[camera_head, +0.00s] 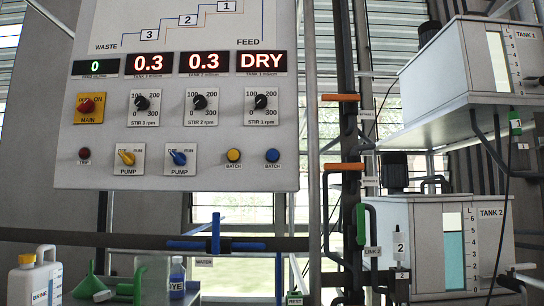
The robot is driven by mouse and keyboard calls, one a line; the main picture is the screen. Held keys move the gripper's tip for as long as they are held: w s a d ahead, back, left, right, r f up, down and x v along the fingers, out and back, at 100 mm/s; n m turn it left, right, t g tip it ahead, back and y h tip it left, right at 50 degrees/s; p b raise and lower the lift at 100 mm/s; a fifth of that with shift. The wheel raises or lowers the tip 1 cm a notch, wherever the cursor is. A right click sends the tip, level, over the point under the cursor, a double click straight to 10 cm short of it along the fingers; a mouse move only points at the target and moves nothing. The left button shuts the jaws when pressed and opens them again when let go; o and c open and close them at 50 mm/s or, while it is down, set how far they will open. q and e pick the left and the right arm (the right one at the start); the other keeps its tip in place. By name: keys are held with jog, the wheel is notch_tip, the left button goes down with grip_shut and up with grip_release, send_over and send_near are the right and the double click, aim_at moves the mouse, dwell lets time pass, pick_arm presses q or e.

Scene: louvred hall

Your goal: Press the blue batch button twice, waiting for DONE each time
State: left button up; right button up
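The blue batch button (272,156) is at the lower right of the grey control panel (220,110), with a BATCH label below it. A yellow batch button (233,155) is to its left. The displays read 0 in green (95,68), then 0.3 (149,64), 0.3 (203,62) and DRY (262,61) in red. No display reads DONE. Neither of my grippers is in view, and nothing covers the buttons.
The yellow and blue pump knobs (177,157) and the red main switch (87,107) share the panel. Pipes with orange handles (343,166) and tanks (465,60) stand to the right. A blue water valve handle (215,243) and bottles (35,280) are below.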

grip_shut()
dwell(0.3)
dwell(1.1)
